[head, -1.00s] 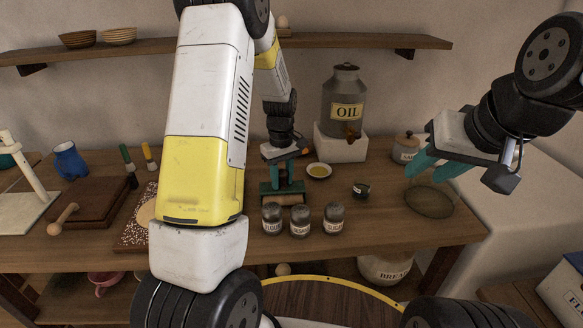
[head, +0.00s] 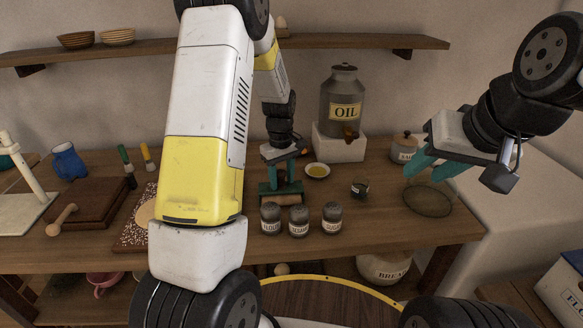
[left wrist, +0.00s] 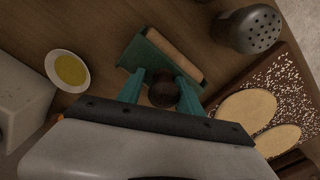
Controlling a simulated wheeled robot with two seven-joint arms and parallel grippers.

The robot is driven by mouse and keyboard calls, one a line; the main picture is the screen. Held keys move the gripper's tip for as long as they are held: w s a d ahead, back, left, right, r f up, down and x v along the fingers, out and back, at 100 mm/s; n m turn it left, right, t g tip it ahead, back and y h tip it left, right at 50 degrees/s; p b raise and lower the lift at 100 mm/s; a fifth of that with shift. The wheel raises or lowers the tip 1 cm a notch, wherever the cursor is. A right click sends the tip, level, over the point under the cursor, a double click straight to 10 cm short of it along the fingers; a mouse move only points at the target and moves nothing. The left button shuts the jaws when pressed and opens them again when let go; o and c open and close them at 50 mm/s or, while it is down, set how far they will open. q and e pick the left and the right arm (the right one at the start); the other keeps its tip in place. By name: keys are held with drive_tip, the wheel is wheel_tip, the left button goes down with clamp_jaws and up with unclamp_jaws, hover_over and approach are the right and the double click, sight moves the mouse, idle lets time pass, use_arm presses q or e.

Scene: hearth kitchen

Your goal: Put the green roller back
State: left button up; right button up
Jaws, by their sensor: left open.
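The green roller is a flat green frame with a pale wooden cylinder; it lies on the table in the left wrist view (left wrist: 148,57) and behind the shakers in the head view (head: 268,190). A dark round knob (left wrist: 163,93) stands up at it, between my left gripper's fingers. My left gripper (left wrist: 162,88) is open above the roller, one teal finger on each side of the knob, with gaps visible. It also shows in the head view (head: 283,172), pointing down. My right gripper (head: 424,172) is open and empty over the right of the table, near a dark round mat (head: 430,203).
Several shakers, one of them a grey shaker (head: 299,221), stand in front of the roller. A saucer of oil (head: 317,170), an oil urn (head: 343,105) on a white block and a small dark jar (head: 359,189) are near. A speckled board (left wrist: 283,88) holds dough rounds.

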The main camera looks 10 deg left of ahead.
use_arm(q)
drive_tip(key=shift+s+a+f, duration=0.35)
drive_tip(key=shift+s+f, duration=0.2)
drive_tip(key=shift+r, duration=0.3)
drive_tip(key=r, duration=1.3)
drive_tip(key=shift+w+d, duration=0.15)
drive_tip(key=shift+w, duration=0.05)
drive_tip(key=s+r+m+t+h, duration=0.2)
drive_tip(key=s+r+m+t, duration=0.15)
drive_tip(key=s+r, duration=0.75)
drive_tip(key=s+d+r+m+t, duration=0.1)
drive_tip(key=s+m, duration=0.4)
drive_tip(key=s, duration=0.8)
drive_tip(key=shift+s+d+r+m+t, duration=0.15)
drive_tip(key=shift+d+m+t, duration=0.2)
drive_tip(key=shift+d+t, duration=0.35)
drive_tip(key=shift+a, duration=0.1)
